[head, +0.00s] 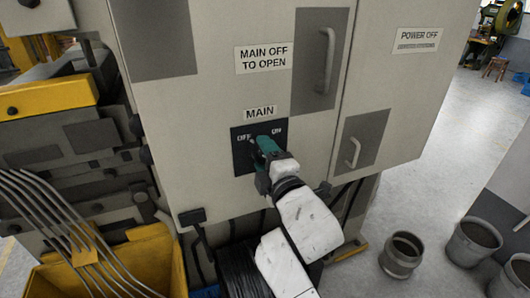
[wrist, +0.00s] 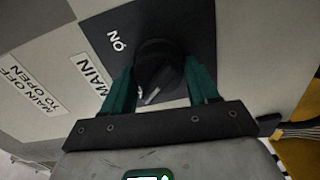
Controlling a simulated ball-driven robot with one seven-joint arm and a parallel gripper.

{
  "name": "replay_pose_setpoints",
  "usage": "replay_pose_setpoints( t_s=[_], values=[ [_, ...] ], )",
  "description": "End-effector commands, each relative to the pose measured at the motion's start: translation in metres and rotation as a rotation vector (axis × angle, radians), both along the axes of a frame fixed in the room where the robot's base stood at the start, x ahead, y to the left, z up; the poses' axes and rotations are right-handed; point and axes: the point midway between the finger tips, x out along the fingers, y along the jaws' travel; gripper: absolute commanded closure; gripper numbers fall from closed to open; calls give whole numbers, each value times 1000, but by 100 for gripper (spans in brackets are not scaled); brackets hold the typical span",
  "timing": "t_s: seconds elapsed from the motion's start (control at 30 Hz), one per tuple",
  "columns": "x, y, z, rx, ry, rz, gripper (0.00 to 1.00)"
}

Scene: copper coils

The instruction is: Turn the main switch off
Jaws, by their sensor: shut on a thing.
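The main switch is a black rotary knob (wrist: 158,66) on a dark square plate on the grey cabinet door. In the head view the plate (head: 240,160) sits under the MAIN label, with OFF on its left and ON on its right. My gripper (head: 264,146) covers most of the knob there. In the wrist view the two teal fingers of my gripper (wrist: 160,88) stand on either side of the knob, shut on it.
Another handle (head: 352,152) is lower right. Bent metal rods (head: 50,220) stand at left. Grey buckets (head: 402,255) stand on the floor at right.

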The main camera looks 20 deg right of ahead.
Motion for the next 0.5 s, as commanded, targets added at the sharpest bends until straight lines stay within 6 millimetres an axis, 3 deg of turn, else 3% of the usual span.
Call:
replay_pose_setpoints(
  t_s=[0.5],
  values=[
    [0,2,0,-115,-2,4,71]
  ],
)
